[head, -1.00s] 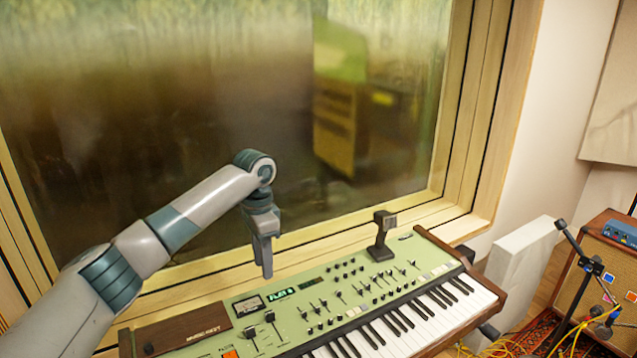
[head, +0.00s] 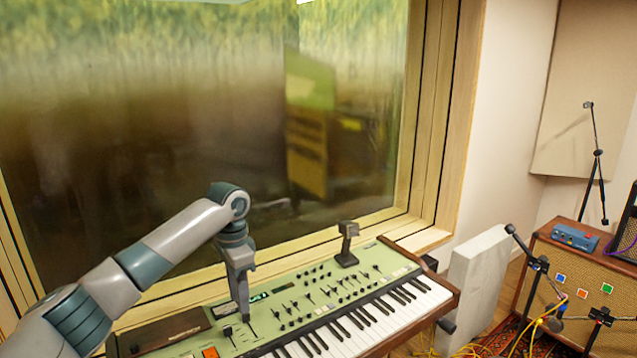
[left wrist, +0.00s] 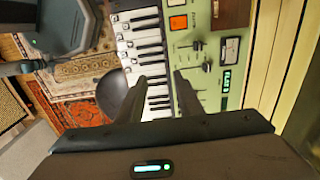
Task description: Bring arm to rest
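My left arm comes in from the left in the head view, bent at the elbow, with the left gripper (head: 243,312) pointing down over the left part of a green keyboard synthesizer (head: 372,262). In the left wrist view the two dark fingers (left wrist: 166,98) stand apart with nothing between them; the keys (left wrist: 141,35) and green panel show below. The left gripper is open and appears above the panel; whether it touches is not clear. My right gripper is not in view.
A large window (head: 150,110) with a wooden frame stands behind the synthesizer. A grey-white panel (head: 478,285) stands right of it. An amplifier (head: 580,280) with a blue box (head: 575,237) on top, stands and yellow cables are further right. A dark round seat (left wrist: 118,92) shows in the left wrist view.

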